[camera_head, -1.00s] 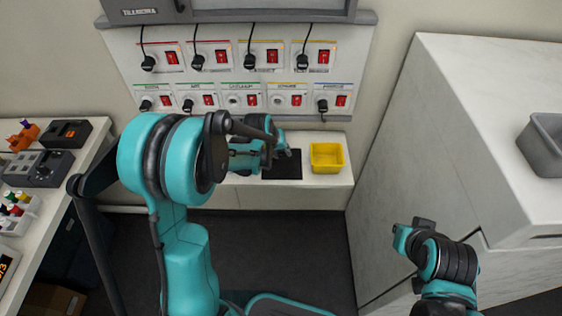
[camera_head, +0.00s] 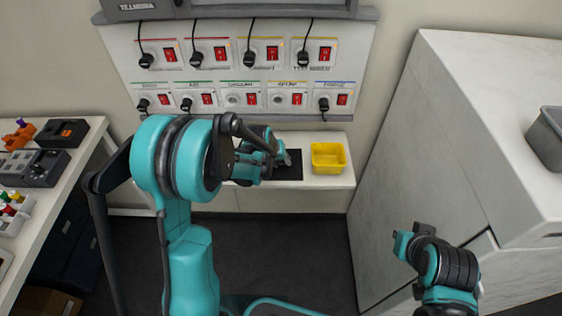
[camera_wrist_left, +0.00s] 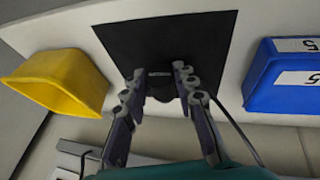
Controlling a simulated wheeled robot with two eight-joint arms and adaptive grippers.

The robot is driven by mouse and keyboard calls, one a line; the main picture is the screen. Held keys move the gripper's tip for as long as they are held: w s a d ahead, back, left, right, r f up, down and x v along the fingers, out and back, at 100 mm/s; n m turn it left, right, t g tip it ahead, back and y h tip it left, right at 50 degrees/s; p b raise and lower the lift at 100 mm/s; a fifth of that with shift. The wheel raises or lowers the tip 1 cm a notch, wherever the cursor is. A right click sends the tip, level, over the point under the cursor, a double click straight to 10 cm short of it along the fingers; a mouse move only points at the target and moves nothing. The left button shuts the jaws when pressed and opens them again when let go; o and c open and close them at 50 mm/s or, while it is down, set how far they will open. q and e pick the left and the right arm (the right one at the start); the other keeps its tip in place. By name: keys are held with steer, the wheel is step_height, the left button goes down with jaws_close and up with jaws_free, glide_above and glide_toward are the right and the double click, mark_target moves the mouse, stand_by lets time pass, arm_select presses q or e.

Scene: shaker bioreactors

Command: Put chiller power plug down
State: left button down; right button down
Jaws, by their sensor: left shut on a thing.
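My left gripper (camera_head: 287,159) is at the black mat (camera_head: 291,171) on the bench below the socket panel. In the left wrist view its two fingertips (camera_wrist_left: 159,75) are closed on the dark chiller power plug (camera_wrist_left: 160,92), over the mat (camera_wrist_left: 185,32). A black cord (camera_wrist_left: 232,123) runs off to the right from near the mat. Whether the plug touches the mat cannot be told. In the head view my arm hides the plug. Only links of my right arm show at the lower right, with no fingers visible.
A yellow bin (camera_head: 328,158) stands right of the mat; it also shows in the left wrist view (camera_wrist_left: 58,82). A blue labelled bin (camera_wrist_left: 285,78) stands on the mat's other side. Behind is the socket panel (camera_head: 235,75) with several plugs and red switches. A white cabinet (camera_head: 430,130) rises at right.

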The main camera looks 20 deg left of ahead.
arm_select(q)
steer(key=c, duration=1.2)
jaws_free()
steer(key=shift+r, duration=0.1)
steer(key=shift+r+p, duration=0.3)
steer(key=shift+p, duration=0.1)
steer(key=p+v, duration=0.5)
steer(key=v, duration=0.8)
steer(key=s+d+r+m+t, duration=0.1)
steer(key=s+r, duration=0.3)
steer(key=s, duration=0.5)
steer(key=s+d+r+m+t+y, duration=0.1)
steer(key=s+r, duration=0.3)
steer(key=s, duration=0.6)
steer(key=shift+d+m, duration=0.2)
steer(key=shift+m, duration=0.7)
